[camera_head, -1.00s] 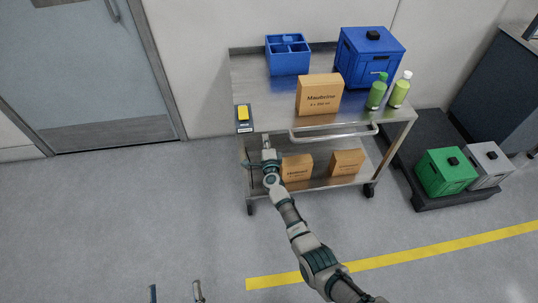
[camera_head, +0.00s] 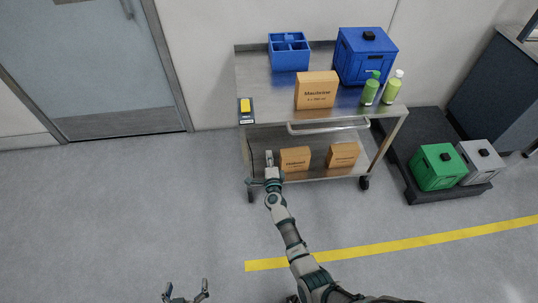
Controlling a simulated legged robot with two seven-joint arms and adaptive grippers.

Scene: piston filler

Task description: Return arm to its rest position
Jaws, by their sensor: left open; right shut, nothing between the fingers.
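My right arm reaches up from the bottom of the head view toward the cart's left front. Its gripper (camera_head: 269,158) is shut and empty, in front of the cart's left side, below the top shelf and beside a box on the lower shelf. My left gripper (camera_head: 187,292) shows at the bottom edge with its two fingers apart, open and empty above the floor. The rest of my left arm is out of view.
The metal cart (camera_head: 262,94) carries a blue crate (camera_head: 362,58), a blue divided tray (camera_head: 289,53), cardboard boxes, green bottles and a yellow-buttoned device (camera_head: 246,107). A dark pallet (camera_head: 418,125) with green and grey crates stands right. Floor at left is clear.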

